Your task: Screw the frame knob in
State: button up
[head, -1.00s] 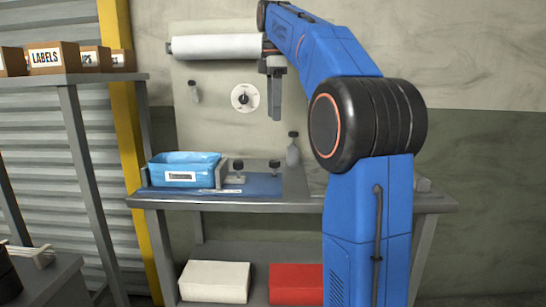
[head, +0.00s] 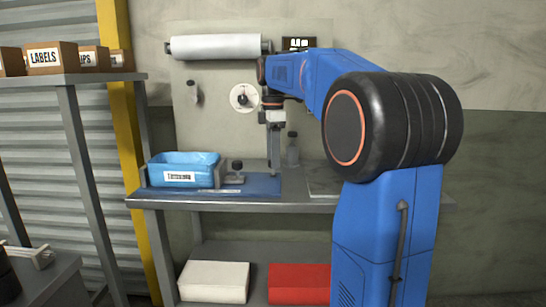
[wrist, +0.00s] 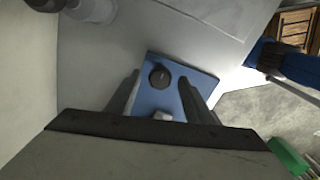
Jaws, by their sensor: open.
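A dark round knob (wrist: 160,77) with a pale mark on its top shows on the blue mat (wrist: 150,98) in the wrist view. My gripper (wrist: 159,82) is open, with one finger on each side of the knob in that view and nothing held. In the head view, my gripper (head: 275,170) points straight down over the right part of the blue mat (head: 262,186) and hides what stands behind it. Another dark knob (head: 237,165) stands left of it, beside a grey bracket (head: 221,175). I cannot tell how deep either knob sits.
A blue bin (head: 182,171) with a label stands left on the bench (head: 300,202). A white roll (head: 216,47) and a round dial (head: 243,97) are on the back panel. The bench's right side looks clear.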

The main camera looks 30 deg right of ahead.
jog(key=shift+f, duration=0.15)
jog(key=c, duration=1.1)
jog(key=shift+o, duration=0.2)
